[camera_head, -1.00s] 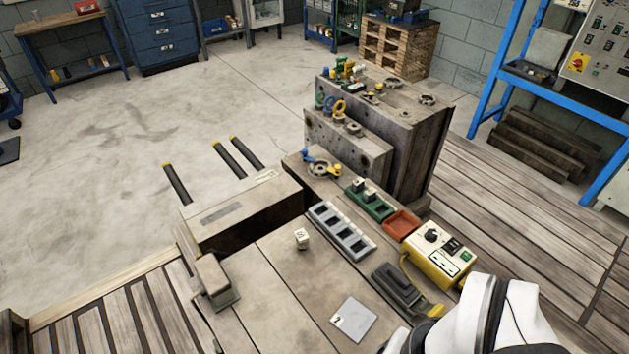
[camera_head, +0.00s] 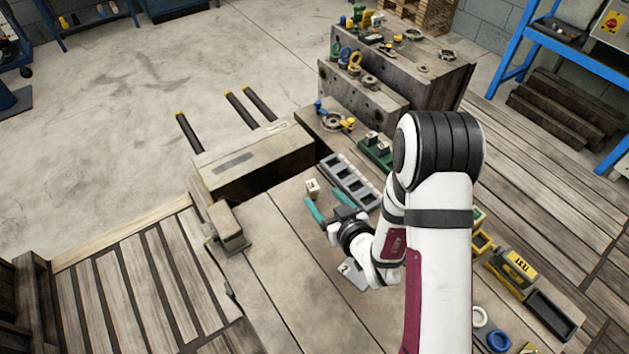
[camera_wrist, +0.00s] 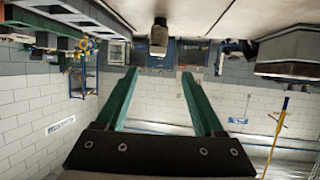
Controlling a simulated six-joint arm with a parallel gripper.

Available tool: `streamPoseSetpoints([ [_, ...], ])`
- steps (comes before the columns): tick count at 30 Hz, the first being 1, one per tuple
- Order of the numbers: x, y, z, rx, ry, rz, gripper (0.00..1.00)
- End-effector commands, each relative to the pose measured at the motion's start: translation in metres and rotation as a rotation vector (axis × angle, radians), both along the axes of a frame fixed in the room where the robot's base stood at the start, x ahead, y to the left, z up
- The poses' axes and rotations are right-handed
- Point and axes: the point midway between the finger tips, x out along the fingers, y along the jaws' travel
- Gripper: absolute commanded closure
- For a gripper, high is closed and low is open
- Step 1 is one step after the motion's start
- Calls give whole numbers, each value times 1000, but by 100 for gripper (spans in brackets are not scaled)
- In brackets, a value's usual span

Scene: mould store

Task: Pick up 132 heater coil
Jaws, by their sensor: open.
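A small pale block (camera_head: 313,188) with a dark marking on its top stands alone on the wooden table top. It may be the 132 heater coil, but its marking is too small to read. My gripper (camera_head: 331,204) has teal fingers, spread apart and empty, pointing at the block from just in front of it. In the upside-down wrist view the block (camera_wrist: 158,38) appears beyond the fingertips and centred between my gripper's fingers (camera_wrist: 158,74), apart from both.
A grey slotted tray (camera_head: 352,181) lies right of the block, with a green holder (camera_head: 375,150) carrying similar pale blocks behind it. A pale card (camera_head: 352,272) lies partly under my arm. Table left of my gripper is clear.

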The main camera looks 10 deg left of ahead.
Motion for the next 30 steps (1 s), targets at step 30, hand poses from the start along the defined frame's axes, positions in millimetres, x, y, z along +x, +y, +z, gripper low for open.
streamPoseSetpoints([
  [30,93,59,-58,-1,1,-1,50],
])
